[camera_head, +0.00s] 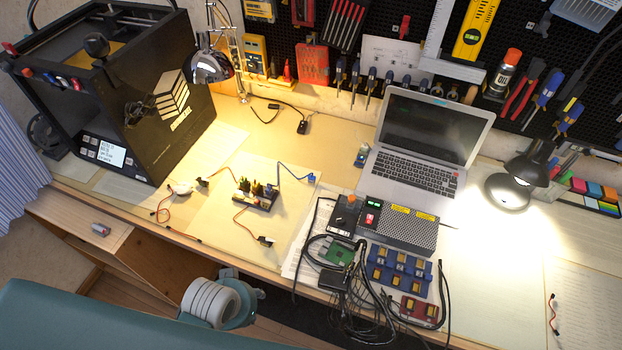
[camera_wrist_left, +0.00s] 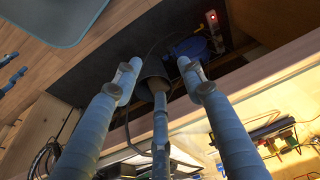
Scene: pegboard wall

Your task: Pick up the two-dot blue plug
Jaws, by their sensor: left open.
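A small blue plug (camera_head: 312,177) lies on the desk at the end of a blue wire in the head view. The wire runs to a small board (camera_head: 256,196) with yellow and dark parts. Another small blue object (camera_head: 361,155) sits by the laptop's left side. Dots are too small to make out on either. My left gripper (camera_wrist_left: 160,65) is open in the left wrist view, with nothing seen between its fingers. In the head view, my left wrist is low, in front of the desk edge and away from the plug. My right gripper is not in view.
A black 3D printer (camera_head: 150,115) stands at the left. A laptop (camera_head: 418,150), a grey power supply (camera_head: 398,222) and tangled black cables (camera_head: 345,285) crowd the middle. A lamp (camera_head: 525,175) stands at the right. The paper around the small board is mostly clear.

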